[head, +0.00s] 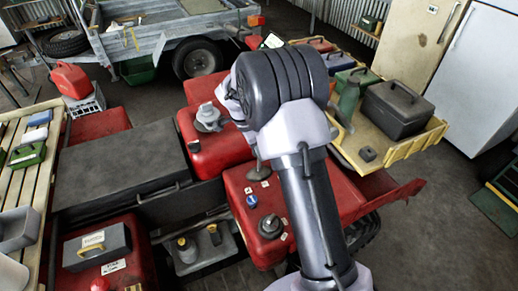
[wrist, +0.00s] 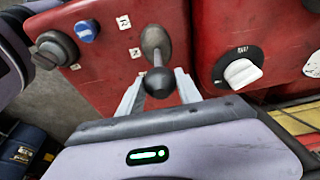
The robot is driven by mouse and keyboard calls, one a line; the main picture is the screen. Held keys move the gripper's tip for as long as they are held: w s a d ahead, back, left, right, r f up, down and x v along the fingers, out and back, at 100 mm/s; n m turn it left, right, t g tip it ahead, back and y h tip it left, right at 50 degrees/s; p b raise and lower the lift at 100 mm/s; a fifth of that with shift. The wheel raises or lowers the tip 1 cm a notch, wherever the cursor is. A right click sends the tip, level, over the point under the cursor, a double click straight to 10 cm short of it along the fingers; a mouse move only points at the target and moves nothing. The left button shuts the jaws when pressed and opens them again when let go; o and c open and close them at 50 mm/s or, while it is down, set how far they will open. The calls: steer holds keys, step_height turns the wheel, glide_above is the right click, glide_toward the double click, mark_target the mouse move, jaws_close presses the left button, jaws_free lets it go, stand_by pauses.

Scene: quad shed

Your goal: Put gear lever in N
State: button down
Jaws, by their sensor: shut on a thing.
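The gear lever has a round black knob (wrist: 160,82) and a grey boot (wrist: 155,42) set in a red panel in the wrist view. My gripper (wrist: 159,88) has one pale finger on each side of the knob and is shut on it. Small white letter labels (wrist: 123,22) sit on the panel left of the lever; one looks like a turned N, and the others are hard to read. In the head view my arm covers much of the lever area, and the fingers are hard to make out.
A blue button (wrist: 87,30) and a dark round knob (wrist: 56,48) sit left of the lever. A dial with a white knob (wrist: 242,73) is close on the right. In the head view, a yellow tray (head: 395,150) carries a dark toolbox (head: 397,108).

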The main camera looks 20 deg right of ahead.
steer(key=shift+a, duration=0.1)
steer(key=c, duration=0.8)
jaws_free()
steer(key=p+v, duration=0.4)
steer(key=v, duration=1.3)
steer(key=shift+r+p, duration=0.2)
steer(key=shift+p, duration=0.1)
